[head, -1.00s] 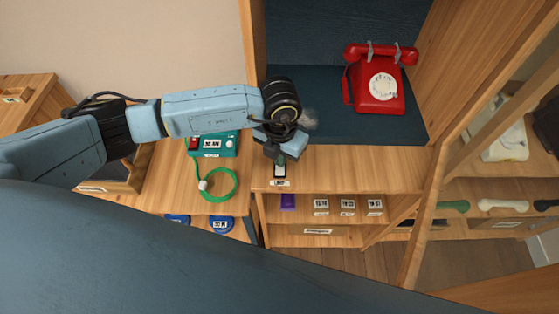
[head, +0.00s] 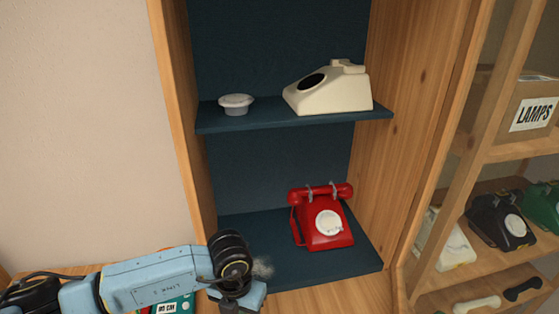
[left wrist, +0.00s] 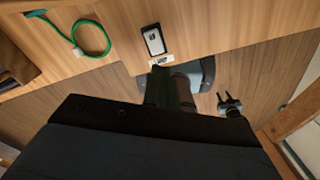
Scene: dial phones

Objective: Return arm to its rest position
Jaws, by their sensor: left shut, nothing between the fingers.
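My left arm (head: 155,283) comes in from the lower left, pale blue with dark joints. Its wrist is in front of the wooden cabinet, below and left of the red phone. My left gripper (head: 240,301) hangs down at the picture's bottom edge, shut and empty, with its tips partly cut off. In the left wrist view a dark body fills the lower part, and a narrow dark finger (left wrist: 163,88) shows above it.
A red dial phone (head: 325,228) sits on the lower blue shelf. A small dark device (left wrist: 154,40) lies on the wooden ledge, near a green cord (left wrist: 92,40). More phones stand at right.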

